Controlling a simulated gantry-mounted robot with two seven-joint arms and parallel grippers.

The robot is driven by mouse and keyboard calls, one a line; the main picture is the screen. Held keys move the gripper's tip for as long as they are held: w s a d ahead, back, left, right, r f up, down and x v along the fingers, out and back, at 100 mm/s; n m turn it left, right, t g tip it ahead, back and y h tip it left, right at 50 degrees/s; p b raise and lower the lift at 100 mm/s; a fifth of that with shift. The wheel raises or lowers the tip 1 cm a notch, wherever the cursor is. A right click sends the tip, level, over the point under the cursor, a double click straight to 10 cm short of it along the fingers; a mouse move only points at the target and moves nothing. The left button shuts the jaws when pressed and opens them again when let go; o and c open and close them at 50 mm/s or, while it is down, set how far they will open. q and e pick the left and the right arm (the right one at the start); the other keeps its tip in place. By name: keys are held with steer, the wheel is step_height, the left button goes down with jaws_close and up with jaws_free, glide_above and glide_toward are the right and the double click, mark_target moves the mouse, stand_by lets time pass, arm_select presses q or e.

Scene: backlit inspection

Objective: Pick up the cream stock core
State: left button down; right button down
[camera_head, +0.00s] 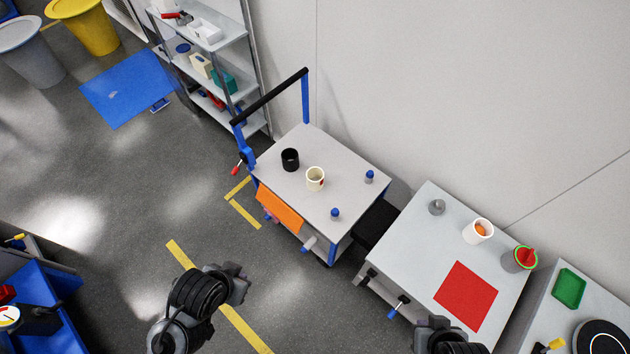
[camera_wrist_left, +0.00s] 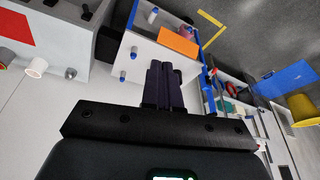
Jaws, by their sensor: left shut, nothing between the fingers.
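The cream stock core (camera_head: 315,180), a short hollow cylinder with a small red mark on its side, stands upright on the grey top of the cart (camera_head: 310,146). A black core (camera_head: 290,159) stands just left of it. My left arm's end (camera_head: 236,284) is over the floor in front of the cart, apart from the core. In the left wrist view my left gripper (camera_wrist_left: 163,84) is shut and empty, pointing towards the cart; I cannot make out the cream core there. My right arm's end (camera_head: 440,335) is at the bottom edge, its fingers unclear.
The right-hand table (camera_head: 410,232) carries a red sheet (camera_head: 466,295), a white cup (camera_head: 478,231) and a grey cup (camera_head: 518,259). A shelf (camera_head: 215,45) stands behind.

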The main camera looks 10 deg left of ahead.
arm_select(q)
steer(key=c, duration=1.8)
jaws_free()
steer(key=o, duration=0.5)
steer(key=shift+c, duration=0.2)
steer(key=o, duration=1.3)
steer(key=shift+o, duration=0.2)
